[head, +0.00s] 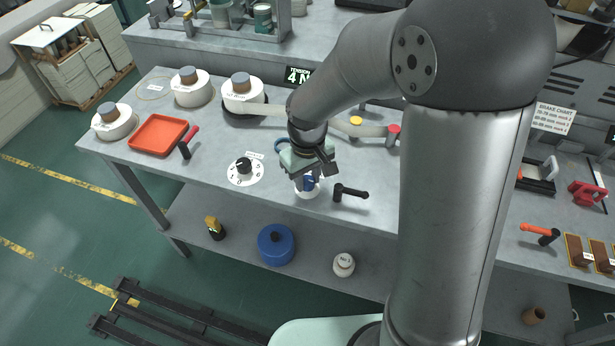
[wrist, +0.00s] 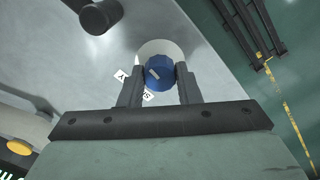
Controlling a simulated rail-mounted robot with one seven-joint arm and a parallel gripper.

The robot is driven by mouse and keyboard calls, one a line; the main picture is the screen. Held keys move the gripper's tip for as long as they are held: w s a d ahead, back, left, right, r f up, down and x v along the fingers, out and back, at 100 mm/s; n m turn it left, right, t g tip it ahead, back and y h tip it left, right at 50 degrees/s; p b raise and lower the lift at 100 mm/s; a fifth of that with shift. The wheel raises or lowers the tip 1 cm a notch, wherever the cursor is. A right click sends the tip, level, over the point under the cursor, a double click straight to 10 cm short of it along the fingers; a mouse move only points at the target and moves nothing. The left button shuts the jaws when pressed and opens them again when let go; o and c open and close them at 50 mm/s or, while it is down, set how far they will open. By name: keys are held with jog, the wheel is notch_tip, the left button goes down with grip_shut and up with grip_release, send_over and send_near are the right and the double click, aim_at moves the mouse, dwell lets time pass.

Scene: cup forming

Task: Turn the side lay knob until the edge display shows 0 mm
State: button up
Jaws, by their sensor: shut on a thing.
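The side lay knob (wrist: 160,73) is blue with a pale pointer mark and sits on a round white base (wrist: 158,47) on the grey bench. I cannot make out an edge display reading; my arm hides part of the bench.
A black-handled lever (head: 350,193) stands just right of the knob. A white dial with a black knob (head: 244,171) is to the left. A red tray (head: 158,134), white rolls (head: 192,90) and a "TENSION 4 N" display (head: 299,75) are farther back and left.

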aim_at(308, 180)
jog(key=shift+n, duration=1.6)
jog(key=o, duration=1)
jog(key=shift+c, duration=0.2)
notch_tip(308, 180, up, 18)
jog(key=shift+f, duration=0.25)
jog(key=s+d+f+m, duration=0.4)
jog(key=s+d, duration=0.1)
jog(key=s, duration=0.3)
jog(key=s+d+f+m, duration=0.4)
jog(key=s+d+m, duration=0.1)
jog(key=s, duration=0.4)
jog(key=shift+d+f, duration=0.3)
jog(key=shift+d, duration=0.4)
